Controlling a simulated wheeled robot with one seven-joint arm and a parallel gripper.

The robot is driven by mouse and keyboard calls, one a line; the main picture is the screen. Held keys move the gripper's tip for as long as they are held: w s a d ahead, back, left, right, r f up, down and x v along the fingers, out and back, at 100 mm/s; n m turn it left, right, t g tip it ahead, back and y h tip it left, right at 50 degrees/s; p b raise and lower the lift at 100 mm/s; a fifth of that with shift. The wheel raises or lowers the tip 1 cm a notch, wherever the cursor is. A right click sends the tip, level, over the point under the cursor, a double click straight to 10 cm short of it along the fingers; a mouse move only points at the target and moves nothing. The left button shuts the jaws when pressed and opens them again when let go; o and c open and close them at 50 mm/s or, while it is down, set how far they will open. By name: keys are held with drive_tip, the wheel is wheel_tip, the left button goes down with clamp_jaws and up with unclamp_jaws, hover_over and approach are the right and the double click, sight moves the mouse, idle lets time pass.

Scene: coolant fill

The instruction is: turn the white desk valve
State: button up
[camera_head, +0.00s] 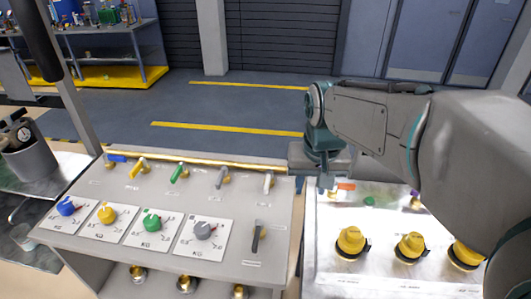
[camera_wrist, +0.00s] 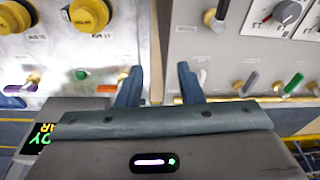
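The white desk valve (camera_head: 268,182) is a small white handle on a brass fitting, the rightmost of a row at the back of the left desk. In the wrist view the white valve (camera_wrist: 204,77) shows just right of the right-hand finger. My gripper (camera_head: 326,183) is over the gap between the two desks, to the right of the valve in the head view. In the wrist view my gripper (camera_wrist: 158,78) has its fingers apart, with nothing held between them.
Grey (camera_head: 221,177), green (camera_head: 178,173), yellow (camera_head: 137,168) and blue valves continue the row leftward. Dial plates and a black lever (camera_head: 258,236) lie in front. A right desk with yellow knobs (camera_head: 351,240) and an orange valve (camera_head: 346,186) stands beside it.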

drive_tip(key=w+a+r+g, duration=0.15)
drive_tip(key=w+a, duration=0.25)
drive_tip(key=w, duration=0.6)
drive_tip(key=m+p, duration=0.1)
drive_tip(key=p, duration=0.1)
approach(267, 181)
wheel_tip(267, 181, down, 9)
drive_tip(key=shift+w+r+p, duration=0.15)
drive_tip(key=shift+p, duration=0.2)
drive_tip(key=shift+m, duration=0.3)
clamp_jaws()
